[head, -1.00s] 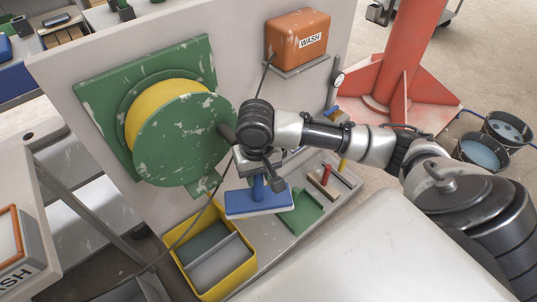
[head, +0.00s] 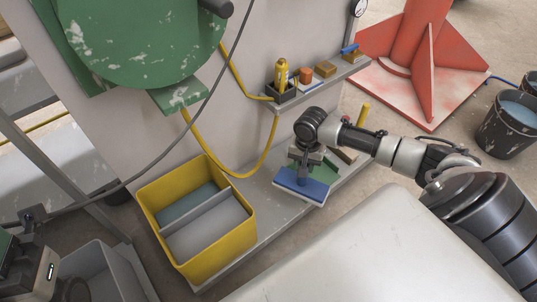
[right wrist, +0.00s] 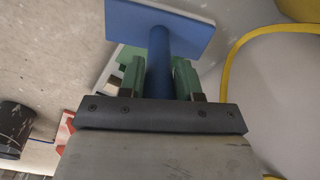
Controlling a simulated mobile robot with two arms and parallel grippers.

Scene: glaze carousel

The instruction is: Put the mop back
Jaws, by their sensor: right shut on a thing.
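The mop (head: 301,189) has a flat blue head with a pale underside and a short blue handle. My right gripper (head: 303,160) is shut on the handle, above the head. In the right wrist view the blue handle (right wrist: 159,62) stands between the two green finger pads. The mop is over the low shelf, at a green plate (head: 326,166) that it partly hides; I cannot tell whether they touch. Part of my left gripper (head: 32,222) shows at the lower left edge; its jaws are unclear.
A yellow two-compartment bucket (head: 246,218) stands left of the mop. A yellow hose (head: 232,175) loops behind it, under the green reel (head: 140,40). A small upper ledge (head: 318,83) holds a yellow bottle and blocks. A white surface (head: 350,250) fills the front.

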